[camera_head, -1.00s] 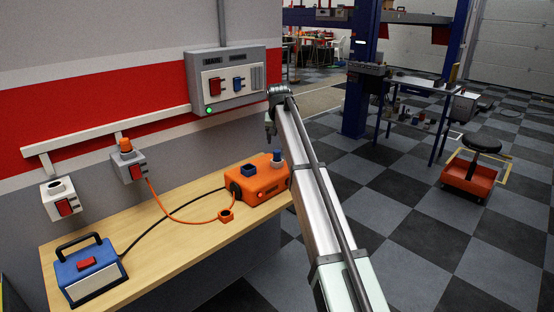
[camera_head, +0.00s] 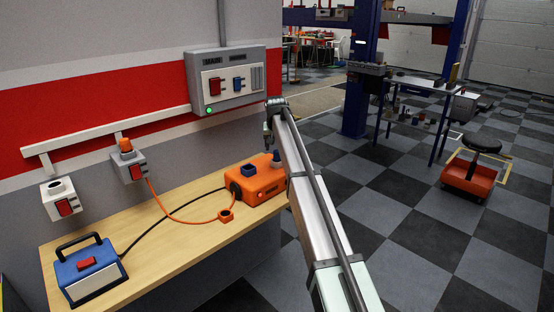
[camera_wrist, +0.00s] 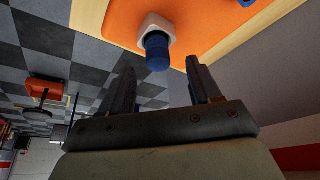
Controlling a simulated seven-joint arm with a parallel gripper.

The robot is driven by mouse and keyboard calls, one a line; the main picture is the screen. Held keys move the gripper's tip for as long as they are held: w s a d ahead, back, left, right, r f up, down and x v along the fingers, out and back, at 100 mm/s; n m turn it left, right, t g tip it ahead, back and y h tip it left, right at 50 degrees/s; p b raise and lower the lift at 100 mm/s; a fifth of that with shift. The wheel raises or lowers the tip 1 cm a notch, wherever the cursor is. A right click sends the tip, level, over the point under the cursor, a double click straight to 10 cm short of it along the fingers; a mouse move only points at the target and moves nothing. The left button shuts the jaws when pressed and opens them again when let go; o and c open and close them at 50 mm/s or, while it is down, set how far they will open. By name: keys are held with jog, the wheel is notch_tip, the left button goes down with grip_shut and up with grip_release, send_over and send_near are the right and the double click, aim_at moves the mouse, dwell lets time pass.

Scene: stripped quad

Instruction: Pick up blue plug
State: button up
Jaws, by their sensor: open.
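The blue plug (camera_head: 276,157) stands upright at the right end of the orange box (camera_head: 258,185) on the bench, close beside my arm in the head view. In the wrist view the blue plug (camera_wrist: 157,52) is a blue cylinder in a pale collar on the orange top. My gripper (camera_wrist: 162,85) is open and empty, its two fingers on either side of the plug's line and still apart from it. In the head view my gripper (camera_head: 267,140) hangs just above and left of the plug, small and partly hidden by my arm.
A square blue socket (camera_head: 249,169) sits on the orange box, left of the plug. An orange cable and ring (camera_head: 225,215) lie on the wooden bench (camera_head: 185,235). A blue box with a handle (camera_head: 88,265) stands at its left end. A grey panel (camera_head: 228,80) hangs on the wall behind.

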aim_at(277, 152)
jog(key=shift+x, duration=2.5)
jog(key=shift+d, duration=0.15)
jog(key=c, duration=1.2)
